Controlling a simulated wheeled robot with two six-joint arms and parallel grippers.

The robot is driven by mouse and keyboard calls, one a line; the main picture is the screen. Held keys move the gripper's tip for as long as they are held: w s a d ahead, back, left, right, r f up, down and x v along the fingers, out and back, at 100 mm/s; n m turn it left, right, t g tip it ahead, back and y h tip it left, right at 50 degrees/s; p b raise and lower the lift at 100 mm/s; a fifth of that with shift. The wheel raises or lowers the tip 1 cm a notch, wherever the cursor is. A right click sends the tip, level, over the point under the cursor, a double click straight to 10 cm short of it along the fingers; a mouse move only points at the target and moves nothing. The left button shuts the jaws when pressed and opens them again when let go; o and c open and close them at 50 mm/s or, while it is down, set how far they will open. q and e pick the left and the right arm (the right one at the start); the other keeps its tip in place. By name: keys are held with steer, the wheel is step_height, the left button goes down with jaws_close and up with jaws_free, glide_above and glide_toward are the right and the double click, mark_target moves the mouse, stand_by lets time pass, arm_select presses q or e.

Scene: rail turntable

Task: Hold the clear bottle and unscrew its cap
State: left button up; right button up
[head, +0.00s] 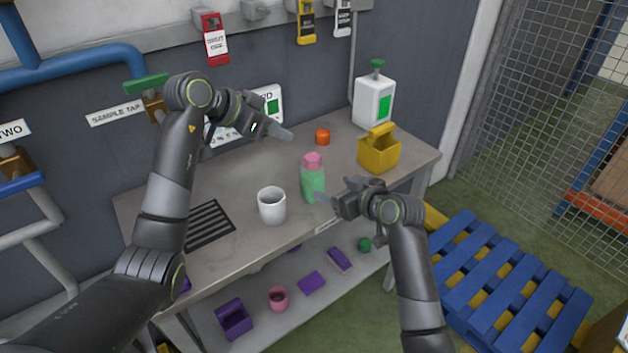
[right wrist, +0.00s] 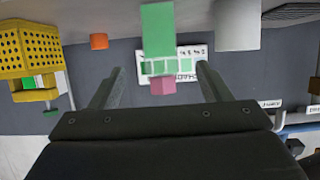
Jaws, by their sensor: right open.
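The bottle (head: 313,183) is pale green with a pink cap (head: 313,161) on top and stands upright on the bench. In the right wrist view, which is upside down, the green bottle (right wrist: 158,28) and pink cap (right wrist: 162,86) appear in the gap between the fingers. My right gripper (head: 334,193) is open and empty, at the bottle's right front side; whether it touches the bottle is unclear. My left gripper (head: 279,131) is in the air, up and left of the bottle, apart from it. Its fingers are seen edge-on, so their opening is unclear.
A white cup (head: 272,207) stands left of the bottle. An orange piece (head: 323,136), a yellow caddy (head: 380,152) and a white dispenser (head: 374,101) are behind and right. A dark grille (head: 208,226) lies at left. Several items sit on the lower shelf.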

mark_target(318, 182)
steer(key=x, duration=1)
steer(key=shift+w+a, duration=0.15)
steer(key=shift+w, duration=0.1)
steer(key=shift+c, duration=0.3)
steer(key=c, duration=1)
